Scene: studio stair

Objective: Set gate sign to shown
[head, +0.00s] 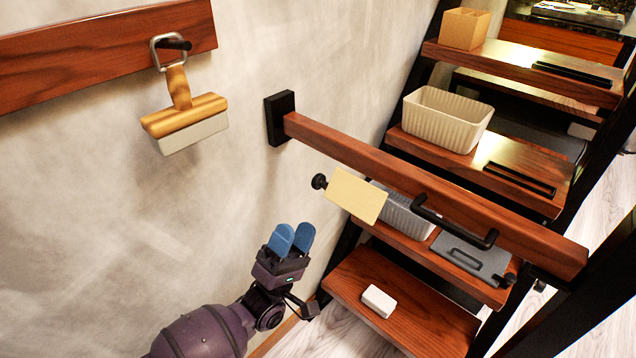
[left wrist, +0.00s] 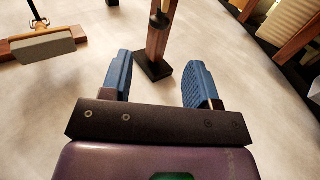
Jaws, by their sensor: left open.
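The gate is a reddish wooden bar (head: 400,175) across the stair, with a black wall bracket (head: 280,118) at its left end and a black handle (head: 455,222) on its near side. The gate sign, a blank cream plate (head: 357,195), sits tilted at the bar's near side, with a black round knob (head: 319,181) at its left. My left gripper (head: 292,236) has blue fingers, is open and empty, and is below and left of the sign. In the left wrist view its fingers (left wrist: 157,75) stand apart with the bracket (left wrist: 153,68) beyond them. My right gripper is not in view.
A wooden-handled brush (head: 183,120) hangs from a wall rail (head: 100,52). The steps hold a cream bin (head: 447,118), a grey basket (head: 405,212), a dark grey flat case (head: 470,258), a white block (head: 378,301) and a tan box (head: 465,28). The wall beside my left gripper is bare.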

